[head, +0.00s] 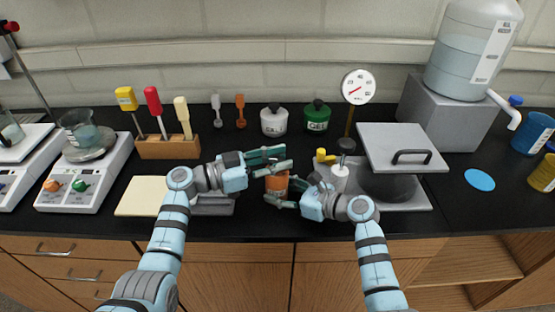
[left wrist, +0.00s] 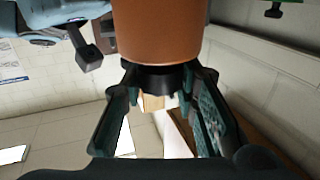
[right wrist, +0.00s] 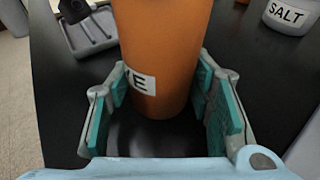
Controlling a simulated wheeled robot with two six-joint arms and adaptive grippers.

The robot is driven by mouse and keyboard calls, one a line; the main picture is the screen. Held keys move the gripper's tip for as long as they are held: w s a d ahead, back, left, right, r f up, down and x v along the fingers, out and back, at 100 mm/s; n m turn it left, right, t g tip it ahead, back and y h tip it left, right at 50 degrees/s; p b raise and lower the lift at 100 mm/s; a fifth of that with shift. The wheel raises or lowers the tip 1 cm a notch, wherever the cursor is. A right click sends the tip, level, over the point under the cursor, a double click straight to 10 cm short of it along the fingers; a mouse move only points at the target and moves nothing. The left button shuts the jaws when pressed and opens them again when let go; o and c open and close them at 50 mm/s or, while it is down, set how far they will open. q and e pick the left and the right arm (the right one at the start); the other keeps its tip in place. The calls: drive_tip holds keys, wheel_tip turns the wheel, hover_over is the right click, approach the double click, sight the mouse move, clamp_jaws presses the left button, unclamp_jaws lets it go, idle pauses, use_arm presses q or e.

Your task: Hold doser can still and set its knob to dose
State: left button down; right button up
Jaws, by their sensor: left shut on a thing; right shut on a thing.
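The doser can (head: 277,184) is orange and stands upright on the black counter in the head view. My right gripper (head: 287,192) is shut on its body from the right. In the right wrist view the can (right wrist: 165,45) sits between both fingers, with a partly cut-off white label showing. My left gripper (head: 272,162) is at the can's top. In the left wrist view the can's black knob (left wrist: 155,77) lies between the fingers of my left gripper (left wrist: 160,100), which is shut on it. The knob's marking cannot be read, and the fingers hide much of the can in the head view.
A white salt jar (head: 273,122) and a green jar (head: 317,118) stand behind. A pale board (head: 143,196) lies left. Counter between the board and scale (head: 85,180) is tight.

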use_arm(q)
drive_tip(key=shift+m+g, duration=0.5)
drive_tip(key=shift+g, duration=0.4)
drive_tip(key=c, duration=1.2)
unclamp_jaws()
drive_tip(key=shift+a, duration=0.1)
drive_tip(key=v, duration=1.2)
drive_tip(key=shift+f, duration=0.3)
